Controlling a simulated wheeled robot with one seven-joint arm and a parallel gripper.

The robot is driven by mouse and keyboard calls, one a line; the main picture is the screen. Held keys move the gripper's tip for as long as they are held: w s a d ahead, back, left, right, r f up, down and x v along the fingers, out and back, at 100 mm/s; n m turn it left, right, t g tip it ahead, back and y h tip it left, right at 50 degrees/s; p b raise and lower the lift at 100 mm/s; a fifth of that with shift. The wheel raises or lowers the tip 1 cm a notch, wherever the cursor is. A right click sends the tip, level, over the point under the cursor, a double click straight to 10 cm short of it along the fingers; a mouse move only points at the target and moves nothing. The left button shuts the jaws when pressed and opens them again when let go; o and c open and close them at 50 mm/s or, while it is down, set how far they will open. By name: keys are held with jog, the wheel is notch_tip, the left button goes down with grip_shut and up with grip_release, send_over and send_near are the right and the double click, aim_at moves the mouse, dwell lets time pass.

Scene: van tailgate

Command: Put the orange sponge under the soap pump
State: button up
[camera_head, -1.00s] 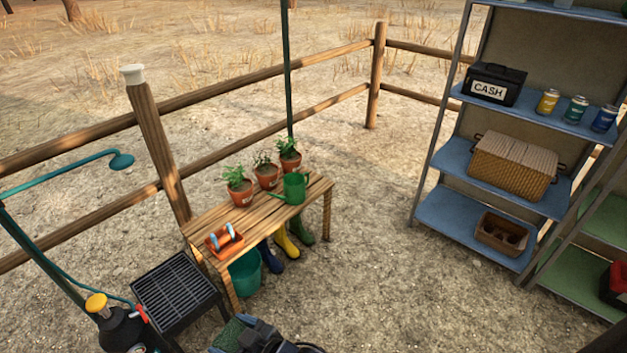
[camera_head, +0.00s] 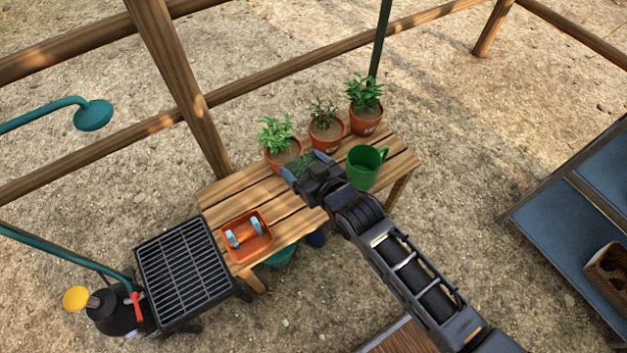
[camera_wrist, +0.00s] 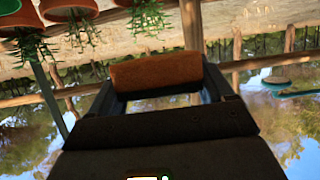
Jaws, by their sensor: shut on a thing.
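My gripper (camera_head: 306,165) is over the wooden bench, between the potted plants and the orange tray, shut on the sponge. In the head view the sponge (camera_head: 302,166) shows a green, rough face between the fingers. In the wrist view the orange side of the sponge (camera_wrist: 156,76) spans the gap between the fingers. I cannot make out anything that is clearly a soap pump. A black canister with a yellow knob and red lever (camera_head: 112,311) stands at the lower left; I cannot tell whether it is the pump.
The wooden bench (camera_head: 232,192) holds several items: three potted plants (camera_head: 324,128), a green watering can (camera_head: 364,167) and an orange tray with blue-ended pieces (camera_head: 247,237). A black grate stand (camera_head: 184,270) adjoins its left end. A teal shower head (camera_head: 93,115) hangs at left. Blue shelves (camera_head: 570,215) stand right.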

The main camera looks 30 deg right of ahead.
jog(key=b, duration=0.8)
send_over(292, 198)
jog(key=s, duration=0.1)
notch_tip(292, 198, down, 3)
jog(key=w+b, duration=0.1)
jog(key=b, duration=0.3)
notch_tip(292, 198, down, 18)
jog(key=b, duration=0.5)
jog(key=shift+f, duration=0.1)
jog(key=shift+f+b, duration=0.1)
jog(key=shift+b, duration=0.2)
jog(key=shift+f, duration=0.15)
jog(key=o, duration=0.9)
